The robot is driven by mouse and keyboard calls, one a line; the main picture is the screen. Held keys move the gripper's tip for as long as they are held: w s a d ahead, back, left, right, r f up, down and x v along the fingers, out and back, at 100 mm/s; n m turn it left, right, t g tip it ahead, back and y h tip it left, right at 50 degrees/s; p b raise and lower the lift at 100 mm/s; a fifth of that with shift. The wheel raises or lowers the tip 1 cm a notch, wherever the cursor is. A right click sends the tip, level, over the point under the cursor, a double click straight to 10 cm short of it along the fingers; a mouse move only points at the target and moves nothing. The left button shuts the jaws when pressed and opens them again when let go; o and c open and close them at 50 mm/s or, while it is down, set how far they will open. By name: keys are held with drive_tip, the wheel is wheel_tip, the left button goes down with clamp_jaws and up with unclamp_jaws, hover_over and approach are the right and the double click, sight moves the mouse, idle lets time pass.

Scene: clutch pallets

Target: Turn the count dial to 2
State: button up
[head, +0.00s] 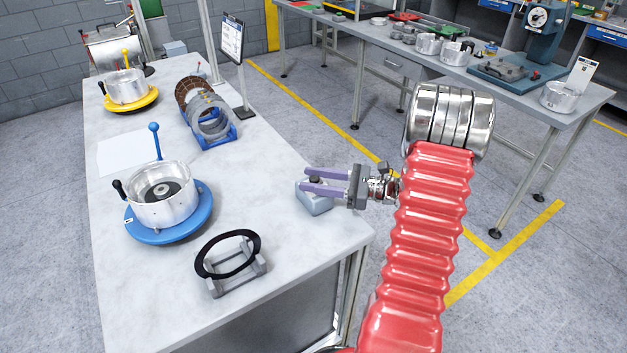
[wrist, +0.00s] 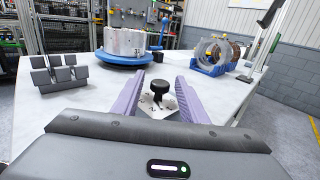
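The count dial is a black knob (wrist: 158,88) on top of a small grey box (head: 315,204) near the table's right edge. In the wrist view the box (wrist: 157,111) has pale markings on its top, too small to read, so I cannot tell the dial's setting. My gripper (head: 305,180) is open, its two purple fingers pointing left over the box in the head view. In the wrist view the fingers of my gripper (wrist: 159,84) lie on either side of the knob, with gaps showing on both sides.
On the same table (head: 275,170) stand a black ring (head: 205,268) on a grey stand, a metal drum on a blue round base (head: 197,222), and a blue rack (head: 218,138) of discs. A sign post (head: 241,95) rises behind. The tabletop around the box is clear.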

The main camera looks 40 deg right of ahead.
drive_tip(key=shift+c, duration=0.3)
drive_tip(key=c, duration=0.9)
drive_tip(key=shift+a, duration=0.1)
clamp_jaws()
drive_tip(key=shift+m+t+h, duration=0.3)
drive_tip(key=shift+h, duration=0.3)
drive_tip(key=shift+m+t+h, duration=0.9)
drive_tip(key=shift+m+h, duration=0.4)
drive_tip(key=shift+h, duration=0.4)
drive_tip(key=shift+m+t+h, duration=0.9)
drive_tip(key=shift+m+h, duration=0.4)
drive_tip(key=shift+h, duration=0.4)
